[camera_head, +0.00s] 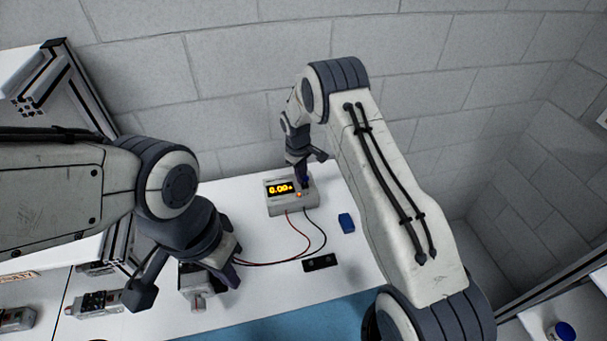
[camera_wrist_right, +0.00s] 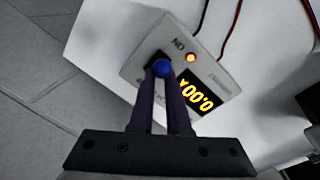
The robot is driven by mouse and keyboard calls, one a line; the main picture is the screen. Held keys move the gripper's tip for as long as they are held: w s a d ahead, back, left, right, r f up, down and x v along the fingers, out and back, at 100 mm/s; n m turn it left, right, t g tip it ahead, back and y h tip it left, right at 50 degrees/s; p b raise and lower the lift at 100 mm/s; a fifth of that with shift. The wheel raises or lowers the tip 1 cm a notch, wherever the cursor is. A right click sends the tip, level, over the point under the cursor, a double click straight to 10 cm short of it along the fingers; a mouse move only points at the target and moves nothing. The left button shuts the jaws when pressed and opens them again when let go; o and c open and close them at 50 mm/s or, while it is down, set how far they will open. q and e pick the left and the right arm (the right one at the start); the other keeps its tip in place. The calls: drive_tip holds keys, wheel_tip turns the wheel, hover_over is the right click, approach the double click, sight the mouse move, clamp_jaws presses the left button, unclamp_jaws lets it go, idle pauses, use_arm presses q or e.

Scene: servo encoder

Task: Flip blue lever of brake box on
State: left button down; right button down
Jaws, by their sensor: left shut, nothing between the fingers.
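The brake box (camera_head: 290,203) is a light grey box at the back of the white table, with a yellow "0.00A" display and a lit orange lamp. Its blue lever (camera_wrist_right: 162,68) shows as a round knob in the right wrist view, close to the ON label; which way it leans I cannot tell. My right gripper (camera_wrist_right: 162,82) points down at the box, its two fingertips close together right at the knob. Whether they grip it is unclear. My left gripper (camera_head: 232,275) is shut and empty, over the front left of the table beside a grey device.
The grey device (camera_head: 196,300) stands under my left gripper. Red and black wires run from the box across the table. A blue mat (camera_head: 290,322) lies at the front.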

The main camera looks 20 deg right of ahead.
drive_tip(key=shift+d, duration=0.7)
use_arm(q)
drive_tip(key=shift+d, duration=0.1)
use_arm(e)
drive_tip(key=shift+s, duration=0.15)
drive_tip(key=shift+s+f, duration=0.15)
drive_tip(key=shift+f, duration=0.05)
drive_tip(key=c, duration=0.7)
unclamp_jaws()
use_arm(q)
drive_tip(key=shift+d, duration=0.15)
use_arm(e)
drive_tip(key=shift+a, duration=0.35)
drive_tip(key=shift+r, duration=0.1)
